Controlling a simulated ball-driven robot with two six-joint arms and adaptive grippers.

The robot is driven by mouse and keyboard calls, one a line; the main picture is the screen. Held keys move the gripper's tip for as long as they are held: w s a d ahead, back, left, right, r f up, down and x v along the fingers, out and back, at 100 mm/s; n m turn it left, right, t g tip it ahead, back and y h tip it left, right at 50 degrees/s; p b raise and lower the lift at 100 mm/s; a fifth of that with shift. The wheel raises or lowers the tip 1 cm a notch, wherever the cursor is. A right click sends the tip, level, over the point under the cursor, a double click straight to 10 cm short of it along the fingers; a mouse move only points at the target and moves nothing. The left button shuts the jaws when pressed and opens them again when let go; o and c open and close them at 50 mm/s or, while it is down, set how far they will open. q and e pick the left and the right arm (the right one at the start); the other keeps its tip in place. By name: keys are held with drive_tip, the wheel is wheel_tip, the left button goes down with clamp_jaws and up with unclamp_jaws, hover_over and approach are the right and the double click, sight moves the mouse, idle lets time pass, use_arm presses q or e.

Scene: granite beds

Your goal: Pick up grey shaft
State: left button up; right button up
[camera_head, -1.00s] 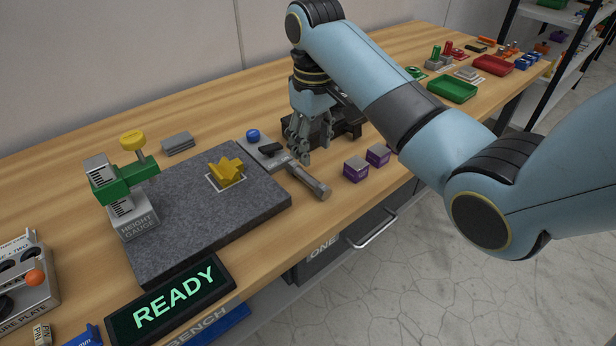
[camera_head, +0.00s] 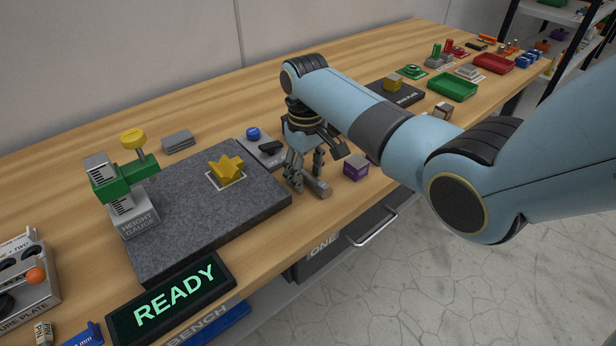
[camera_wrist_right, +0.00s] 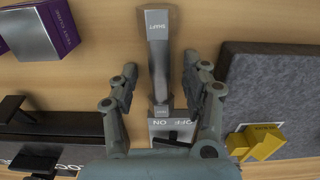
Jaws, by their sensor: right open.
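The grey shaft (camera_head: 321,188) lies on the bench just right of the granite plate. In the right wrist view the shaft (camera_wrist_right: 157,45) is a long grey bar marked SHAFT, running from the top edge down between the fingers. My right gripper (camera_head: 307,178) is over it, pointing down, and hides part of it in the head view. In the right wrist view the gripper (camera_wrist_right: 160,78) is open, with one finger on each side of the shaft and visible gaps. My left gripper is out of view.
A purple block (camera_head: 356,167) stands close to the right.

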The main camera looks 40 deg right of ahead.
clamp_jaws()
drive_tip(key=shift+r, duration=0.2)
idle(0.5)
